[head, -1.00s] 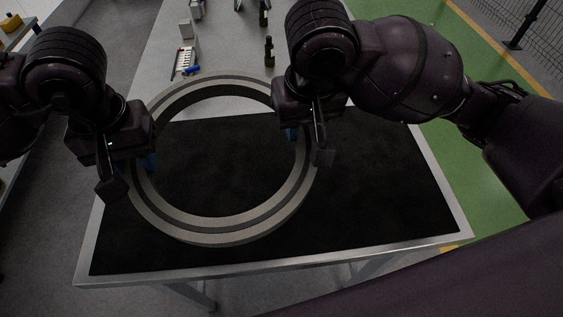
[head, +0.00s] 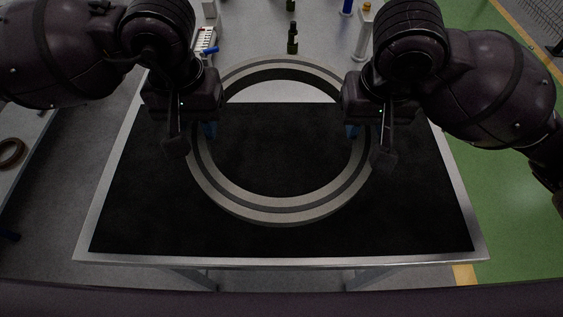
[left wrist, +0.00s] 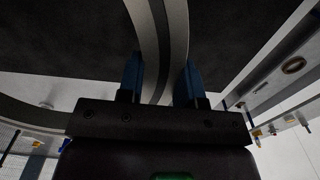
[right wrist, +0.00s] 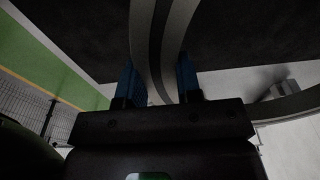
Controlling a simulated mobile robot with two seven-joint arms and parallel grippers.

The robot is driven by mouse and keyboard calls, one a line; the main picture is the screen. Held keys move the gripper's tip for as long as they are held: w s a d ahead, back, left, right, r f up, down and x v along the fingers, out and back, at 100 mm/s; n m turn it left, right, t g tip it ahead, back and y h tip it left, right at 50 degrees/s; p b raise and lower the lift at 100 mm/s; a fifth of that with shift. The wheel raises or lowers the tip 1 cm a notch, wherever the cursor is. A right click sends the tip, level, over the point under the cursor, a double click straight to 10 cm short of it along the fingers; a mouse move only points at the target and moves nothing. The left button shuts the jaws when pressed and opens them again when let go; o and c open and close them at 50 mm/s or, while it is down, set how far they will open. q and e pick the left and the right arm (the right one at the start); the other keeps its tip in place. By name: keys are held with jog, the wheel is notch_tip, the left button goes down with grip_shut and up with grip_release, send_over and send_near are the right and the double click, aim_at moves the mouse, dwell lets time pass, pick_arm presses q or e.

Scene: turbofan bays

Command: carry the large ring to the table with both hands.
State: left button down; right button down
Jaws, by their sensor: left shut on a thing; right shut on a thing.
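The large ring (head: 282,210) is grey with a darker band, and it shows over the table with the black mat (head: 140,205). I cannot tell whether it touches the mat or hangs just above it. My left gripper (head: 208,130) is shut on the ring's left side; in the left wrist view its blue fingers (left wrist: 160,80) sit on both sides of the ring's wall (left wrist: 160,35). My right gripper (head: 353,131) is shut on the ring's right side; in the right wrist view its blue fingers (right wrist: 158,82) straddle the wall (right wrist: 160,35).
A dark bottle (head: 292,38), a pale post-like item (head: 363,32) and a white tray with small parts (head: 205,42) stand at the table's back. Bare mat lies left and right of the ring. Another surface at the far left holds a small dark ring (head: 11,153).

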pick_arm(q)
jog(key=shift+s, duration=0.1)
pick_arm(e)
jog(key=shift+d, duration=0.1)
